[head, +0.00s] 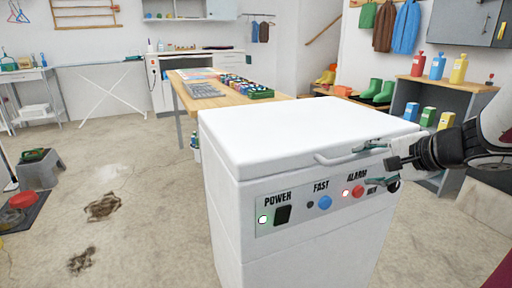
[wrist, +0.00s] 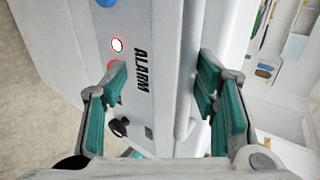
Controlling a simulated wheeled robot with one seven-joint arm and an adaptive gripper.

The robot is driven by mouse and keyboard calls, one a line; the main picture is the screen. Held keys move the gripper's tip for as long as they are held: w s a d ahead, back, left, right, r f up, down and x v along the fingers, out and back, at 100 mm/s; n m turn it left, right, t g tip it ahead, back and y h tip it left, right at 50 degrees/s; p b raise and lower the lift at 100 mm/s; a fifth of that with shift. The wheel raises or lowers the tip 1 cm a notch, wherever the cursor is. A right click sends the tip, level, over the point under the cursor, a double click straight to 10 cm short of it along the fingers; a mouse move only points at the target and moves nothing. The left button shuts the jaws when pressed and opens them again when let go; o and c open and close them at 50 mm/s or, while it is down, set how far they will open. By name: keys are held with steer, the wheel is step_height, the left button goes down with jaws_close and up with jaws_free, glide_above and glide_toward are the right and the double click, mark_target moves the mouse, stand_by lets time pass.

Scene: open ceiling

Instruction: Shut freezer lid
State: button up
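The white chest freezer (head: 225,215) stands in front of me, with its lid (head: 300,125) lying flat over the body. I cannot tell whether a thin gap is left under the lid's edge. The lid's handle (head: 340,158) runs along the front edge. My gripper (head: 388,164) is at the front right corner, by the right end of the handle. In the wrist view my gripper (wrist: 161,68) is open, one teal finger over the front panel near the ALARM label, the other by the lid edge. Nothing is clearly held between the fingers; contact is unclear.
A wooden table (head: 180,91) stands behind the freezer. A shelf (head: 455,88) with bottles is at the right. The floor at left is mostly open.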

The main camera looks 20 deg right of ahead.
steer(key=shift+s+a+f, duration=0.1)
steer(key=shift+s+f, duration=0.05)
steer(key=shift+f, duration=0.1)
steer(key=v, duration=1.2)
steer(key=shift+r, duration=0.2)
